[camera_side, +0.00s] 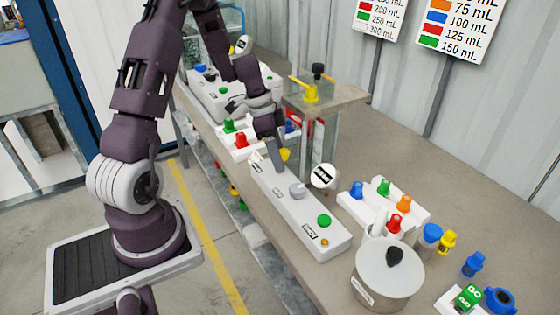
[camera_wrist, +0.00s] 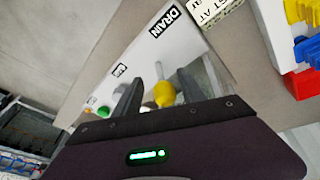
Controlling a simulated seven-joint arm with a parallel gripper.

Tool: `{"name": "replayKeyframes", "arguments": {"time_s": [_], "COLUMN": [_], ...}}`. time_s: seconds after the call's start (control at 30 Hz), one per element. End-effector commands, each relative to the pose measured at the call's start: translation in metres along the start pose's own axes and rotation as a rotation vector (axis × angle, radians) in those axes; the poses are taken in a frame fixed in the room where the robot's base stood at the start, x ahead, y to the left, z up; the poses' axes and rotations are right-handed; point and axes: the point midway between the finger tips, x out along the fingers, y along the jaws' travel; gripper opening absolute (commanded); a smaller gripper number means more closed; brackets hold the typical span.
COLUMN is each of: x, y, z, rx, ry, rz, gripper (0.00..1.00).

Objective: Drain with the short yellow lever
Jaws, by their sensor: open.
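The short yellow lever (camera_side: 285,154) shows at the far end of the long pale control box (camera_side: 310,225), beside my gripper's fingers. In the wrist view its rounded yellow body (camera_wrist: 164,93) lies between my two dark fingers, below a DRAIN label (camera_wrist: 166,35) on the box. My gripper (camera_side: 278,162) is open and low over that end of the box, partly hiding the lever in the side view. In the wrist view my gripper (camera_wrist: 160,77) has its fingers on either side of the lever. I cannot tell whether either finger touches it.
The box also carries a grey knob (camera_side: 297,189) and a green button (camera_side: 324,221). Another yellow lever (camera_side: 310,92) sits on a stand behind. A block with red and green knobs (camera_side: 240,143) is close left. A pot (camera_side: 388,272) and coloured valves stand front right.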

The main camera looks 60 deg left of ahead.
Motion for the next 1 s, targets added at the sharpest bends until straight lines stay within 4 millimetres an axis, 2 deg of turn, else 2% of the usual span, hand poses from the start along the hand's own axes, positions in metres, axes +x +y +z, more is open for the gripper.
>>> {"name": "replayKeyframes", "arguments": {"time_s": [0.1,0.23,0.33,0.57,0.67,0.77,0.8,0.87,0.9,1.0], "x": [-0.027,-0.047,-0.054,-0.054,-0.062,-0.091,-0.106,-0.128,-0.14,-0.164], "y": [-0.001,-0.001,0.0,0.0,0.01,0.052,0.079,0.123,0.152,0.216], "z": [-0.001,0.0,0.0,0.0,-0.009,-0.035,-0.046,-0.055,-0.056,-0.042], "rx": [0.001,0.001,0.0,0.0,-0.006,-0.041,-0.065,-0.111,-0.147,-0.247], "ry": [0.001,0.001,-0.001,-0.001,-0.003,-0.012,-0.013,-0.01,-0.002,0.047], "rz": [-0.006,-0.004,-0.002,-0.001,-0.011,-0.052,-0.078,-0.122,-0.155,-0.237], "gripper": [0.48,0.48,0.48,0.48,0.48,0.48,0.48,0.48,0.48,0.48]}}
